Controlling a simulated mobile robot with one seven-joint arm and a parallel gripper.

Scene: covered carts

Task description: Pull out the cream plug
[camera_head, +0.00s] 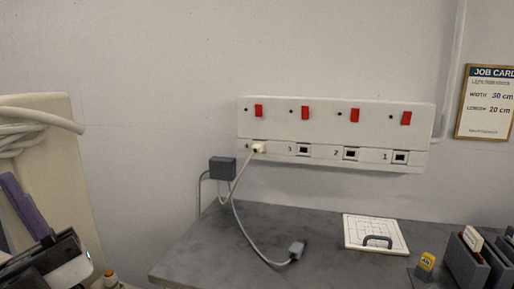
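The cream plug (258,148) sits in the leftmost outlet of a long white socket strip (335,129) on the wall. Its light cable (236,194) hangs down to the left, then runs across the grey table top to a grey connector (296,250) lying there. The other outlets to the right, marked 3, 2 and 1, look empty. A red switch (258,110) is above the plug, with more along the strip. I cannot make out my gripper or its fingertips in this view, and nothing is seen touching the plug.
A dark grey box (222,167) stands just left of the strip, close to the cable. A white board with a dark handle (377,241) lies on the grey table (200,256). Dark holders (466,262) and a yellow-topped item (427,260) crowd the right. A cream panel (65,190) is at left.

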